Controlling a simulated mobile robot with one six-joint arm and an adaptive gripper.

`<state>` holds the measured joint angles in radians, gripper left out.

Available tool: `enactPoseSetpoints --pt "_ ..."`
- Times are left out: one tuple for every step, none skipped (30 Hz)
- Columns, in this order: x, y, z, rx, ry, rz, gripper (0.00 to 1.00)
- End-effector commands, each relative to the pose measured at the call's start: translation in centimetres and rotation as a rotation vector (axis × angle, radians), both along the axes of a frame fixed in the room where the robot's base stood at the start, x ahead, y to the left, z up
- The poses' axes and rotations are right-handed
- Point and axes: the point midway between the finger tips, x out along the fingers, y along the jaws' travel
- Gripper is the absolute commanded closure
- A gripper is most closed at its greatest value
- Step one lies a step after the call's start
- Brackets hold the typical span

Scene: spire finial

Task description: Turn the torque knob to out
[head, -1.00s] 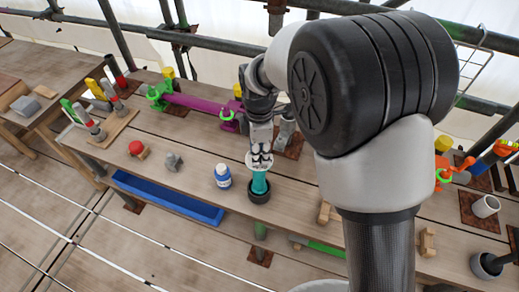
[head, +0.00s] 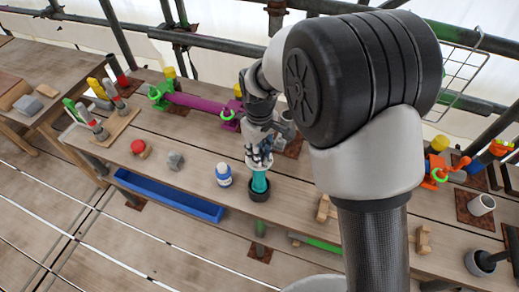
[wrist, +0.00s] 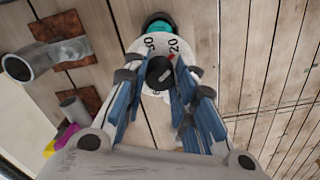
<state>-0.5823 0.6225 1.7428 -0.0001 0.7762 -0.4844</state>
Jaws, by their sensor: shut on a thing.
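The torque knob (wrist: 160,73) is a small black knob in the middle of a white dial plate (wrist: 152,46). The dial shows the numbers 50 and 20, and a red mark at the knob points between them, closer to 20. My gripper (wrist: 159,84) is shut on the knob, with blue-padded fingers on both sides of it. The rest of the dial is hidden by the fingers. In the head view, my gripper (head: 259,153) is over the top of a teal body (head: 260,182) that stands upright in a black base (head: 259,195).
A white and blue bottle (head: 223,175) stands just left of the base. A grey block (head: 175,160) and a red knob (head: 139,147) are further left. A purple bar (head: 197,103) lies behind. A grey pipe elbow (wrist: 45,60) is at the left in the wrist view.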

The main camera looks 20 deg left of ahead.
Motion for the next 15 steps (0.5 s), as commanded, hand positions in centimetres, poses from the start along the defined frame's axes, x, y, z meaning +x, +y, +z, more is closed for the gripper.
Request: enactPoseSetpoints --pt "-0.01 0.00 0.07 0.000 0.000 -0.042 0.99" --pt "-0.01 0.00 0.06 0.000 0.000 -0.071 0.99" --pt "-0.02 0.01 0.06 0.000 0.000 -0.109 0.99" --pt "-0.02 0.01 0.06 0.000 0.000 -0.137 0.99" --pt "-0.03 0.01 0.06 0.000 0.000 -0.166 0.99" --pt "-0.03 0.01 0.06 -0.001 0.000 -0.203 0.99" --pt "-0.04 0.01 0.05 -0.001 0.000 -0.231 0.99" --pt "-0.04 0.01 0.05 -0.001 0.000 -0.259 0.99" --pt "-0.04 0.01 0.05 -0.001 0.000 -0.295 0.99" --pt "-0.05 0.02 0.05 -0.001 0.000 -0.322 0.99" --pt "-0.05 0.02 0.05 -0.001 0.000 -0.348 0.99" --pt "-0.05 0.02 0.05 -0.001 0.000 -0.381 0.99" --pt "-0.04 0.02 0.05 -0.001 0.000 -0.405 0.99" --pt "-0.04 0.02 0.05 0.000 0.000 -0.428 0.99" --pt "-0.05 0.03 0.04 0.000 0.000 -0.458 0.99"
